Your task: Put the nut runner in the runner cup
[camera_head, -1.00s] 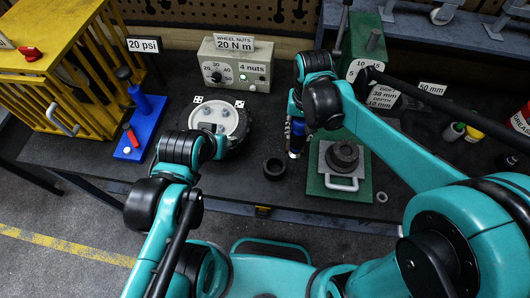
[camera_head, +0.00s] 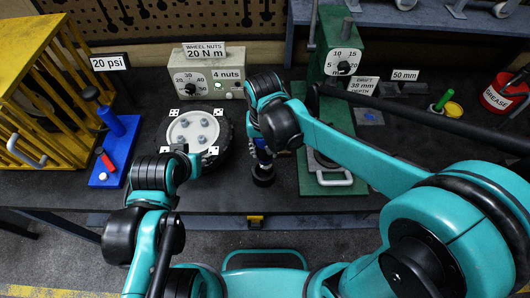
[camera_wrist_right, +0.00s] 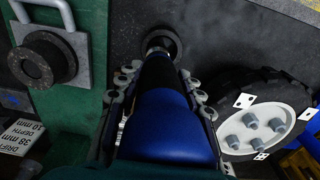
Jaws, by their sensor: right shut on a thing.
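The nut runner (camera_head: 262,158) is a blue tool with a black front part and a metal tip. My right gripper (camera_head: 261,145) is shut on it and holds it tip down. In the right wrist view the runner's blue body (camera_wrist_right: 168,125) lies between the finger pads. The runner cup (camera_head: 263,177) is a small black round cup on the bench, directly below the runner. In the right wrist view the tip overlaps the cup's ring (camera_wrist_right: 174,42); I cannot tell whether it is inside. My left gripper (camera_head: 188,155) is beside the wheel; its fingers are unclear.
The wheel (camera_head: 197,131) with its studs lies left of the cup. A blue stand (camera_head: 112,150) and yellow cage (camera_head: 30,95) are at left. A grease tin (camera_head: 500,97) is at far right.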

